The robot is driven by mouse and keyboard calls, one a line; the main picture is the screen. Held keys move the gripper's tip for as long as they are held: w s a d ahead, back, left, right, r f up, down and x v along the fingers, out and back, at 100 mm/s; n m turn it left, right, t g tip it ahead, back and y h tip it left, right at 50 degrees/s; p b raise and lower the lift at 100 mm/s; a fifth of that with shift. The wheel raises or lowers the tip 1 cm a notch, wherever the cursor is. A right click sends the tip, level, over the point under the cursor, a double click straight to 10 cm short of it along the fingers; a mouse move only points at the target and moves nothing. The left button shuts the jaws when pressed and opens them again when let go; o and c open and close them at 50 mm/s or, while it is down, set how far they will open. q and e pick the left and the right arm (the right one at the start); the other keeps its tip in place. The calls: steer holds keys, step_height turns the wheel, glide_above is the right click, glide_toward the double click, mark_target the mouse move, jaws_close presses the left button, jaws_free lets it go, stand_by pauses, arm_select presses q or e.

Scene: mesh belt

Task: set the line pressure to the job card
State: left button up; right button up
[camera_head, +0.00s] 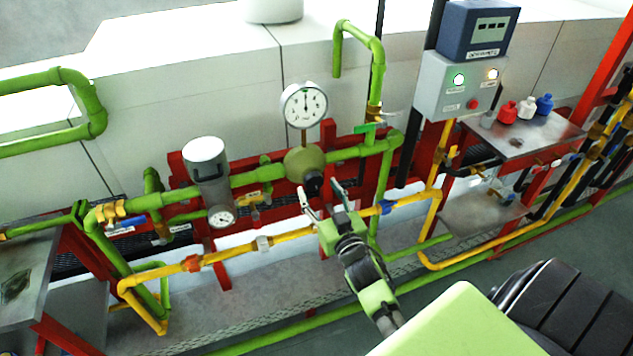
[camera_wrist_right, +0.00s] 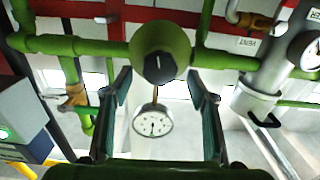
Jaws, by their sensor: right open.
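A round white dial gauge (camera_head: 304,105) stands above a green regulator body (camera_head: 304,158) on the green pipe. Its needle points about straight up in the head view; the numbers are too small to read. The regulator's black knob (camera_head: 313,182) faces my right gripper (camera_head: 320,190), which is open, its fingers spread either side of the knob's front and apart from it. In the right wrist view the knob (camera_wrist_right: 160,66) shows a pale mark and lies between the open fingers; the gauge (camera_wrist_right: 153,122) appears upside down. I cannot make out a job card. My left gripper is out of view.
A grey filter cylinder (camera_head: 207,165) with a small gauge (camera_head: 222,217) stands left of the regulator. A yellow pipe (camera_head: 225,255) runs below. A control box (camera_head: 455,88) with lit green and amber lamps is at upper right. Bottles (camera_head: 526,108) stand on a shelf.

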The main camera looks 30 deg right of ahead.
steer(key=shift+x, duration=1.25)
steer(key=c, duration=1.1)
steer(key=shift+n, duration=2.2)
steer(key=o, duration=1.1)
steer(key=v, duration=1.2)
